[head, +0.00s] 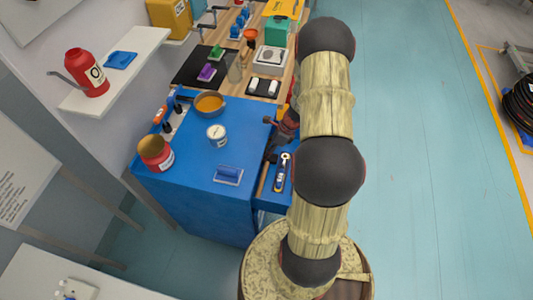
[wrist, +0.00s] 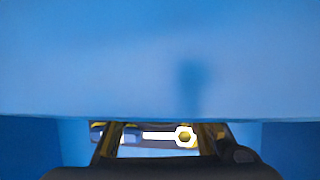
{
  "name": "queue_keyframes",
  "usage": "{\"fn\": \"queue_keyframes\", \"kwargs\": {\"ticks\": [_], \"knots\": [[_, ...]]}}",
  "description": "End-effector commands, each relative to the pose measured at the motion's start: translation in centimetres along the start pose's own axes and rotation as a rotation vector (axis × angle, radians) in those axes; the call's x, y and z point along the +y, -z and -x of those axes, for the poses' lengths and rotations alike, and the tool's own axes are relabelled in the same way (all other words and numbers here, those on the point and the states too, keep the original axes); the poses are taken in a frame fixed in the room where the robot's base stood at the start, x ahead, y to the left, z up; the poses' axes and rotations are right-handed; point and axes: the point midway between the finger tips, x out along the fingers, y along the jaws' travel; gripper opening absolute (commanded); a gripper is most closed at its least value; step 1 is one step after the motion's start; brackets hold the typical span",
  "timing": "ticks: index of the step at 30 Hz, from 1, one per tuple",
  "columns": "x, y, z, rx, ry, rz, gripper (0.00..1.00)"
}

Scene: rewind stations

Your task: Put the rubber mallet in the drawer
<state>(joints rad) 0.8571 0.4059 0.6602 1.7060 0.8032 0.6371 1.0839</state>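The drawer (head: 274,204) stands open on the right side of the blue cabinet (head: 195,190). A wooden handle with a dark head, apparently the rubber mallet (head: 263,180), lies along its left side; I cannot tell whether it is inside or on the cabinet's edge. A blue-handled ratchet (head: 282,172) lies in the drawer. My gripper (head: 272,125) is by the cabinet's right edge, beyond the ratchet and partly hidden by my arm. In the wrist view my gripper (wrist: 160,140) has its fingers apart, with no mallet between them.
The cabinet top holds an orange-filled pan (head: 209,103), a white tin (head: 217,135), a red pot (head: 155,152) and a blue brush-like tool (head: 228,175). A wooden bench (head: 262,100) with several items adjoins behind. The floor (head: 415,150) at right is clear.

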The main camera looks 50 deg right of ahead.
Motion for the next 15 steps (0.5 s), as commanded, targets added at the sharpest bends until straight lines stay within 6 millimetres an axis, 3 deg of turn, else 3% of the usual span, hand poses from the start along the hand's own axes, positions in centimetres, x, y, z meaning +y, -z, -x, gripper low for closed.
{"fn": "queue_keyframes", "kwargs": {"ticks": [8, 15], "knots": [[-0.01, -0.02, 0.05, 0.0, 0.001, 0.0, 0.5], [-0.01, -0.02, 0.05, 0.0, 0.0, 0.0, 0.5]]}}
